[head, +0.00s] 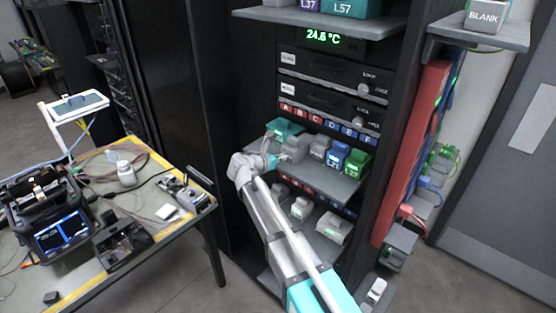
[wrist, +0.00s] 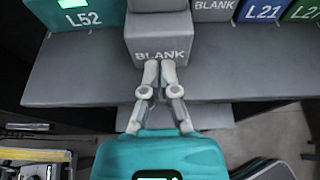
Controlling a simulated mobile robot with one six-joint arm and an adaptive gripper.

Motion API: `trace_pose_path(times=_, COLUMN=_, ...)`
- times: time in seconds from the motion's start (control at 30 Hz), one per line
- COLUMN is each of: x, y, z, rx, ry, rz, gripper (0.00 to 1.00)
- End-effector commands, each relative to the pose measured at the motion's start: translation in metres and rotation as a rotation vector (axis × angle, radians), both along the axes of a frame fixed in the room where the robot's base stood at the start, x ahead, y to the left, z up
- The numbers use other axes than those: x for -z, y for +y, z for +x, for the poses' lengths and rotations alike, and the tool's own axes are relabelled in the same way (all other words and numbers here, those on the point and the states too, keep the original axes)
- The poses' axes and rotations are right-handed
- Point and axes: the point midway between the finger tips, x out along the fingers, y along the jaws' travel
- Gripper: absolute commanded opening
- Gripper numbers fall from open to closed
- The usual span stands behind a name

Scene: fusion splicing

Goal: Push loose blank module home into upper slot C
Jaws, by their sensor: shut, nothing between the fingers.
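The loose grey module marked BLANK (wrist: 158,32) stands on the upper shelf (wrist: 85,65) in the wrist view, its front sticking out well ahead of the BLANK module to its right. In the head view it is the grey block (head: 295,147) near my gripper. My gripper (wrist: 160,66) is shut and empty. Its fingertips are at the lower part of the module's front face, touching it or very close. The slot behind the module is hidden. In the head view my gripper (head: 278,158) is partly hard to make out among the modules.
A teal L52 module (wrist: 78,14) stands left of the loose module with a gap. Right of it are another BLANK (wrist: 213,10), a blue L21 (wrist: 263,11) and a green L27 (wrist: 304,12). A lower shelf (head: 308,228) holds more modules. A workbench (head: 150,205) stands at left.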

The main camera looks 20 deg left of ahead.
Motion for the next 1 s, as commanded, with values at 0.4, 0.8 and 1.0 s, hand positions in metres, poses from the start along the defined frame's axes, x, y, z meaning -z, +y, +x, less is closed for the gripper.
trace_pose_path(times=0.4, x=0.000, y=-0.007, z=0.017, rx=0.000, ry=0.000, rz=0.000, gripper=0.00)
trace_pose_path(times=0.8, x=0.000, y=-0.013, z=0.033, rx=0.000, ry=0.000, rz=0.001, gripper=0.00)
trace_pose_path(times=1.0, x=0.000, y=-0.017, z=0.041, rx=0.001, ry=0.000, rz=0.001, gripper=0.00)
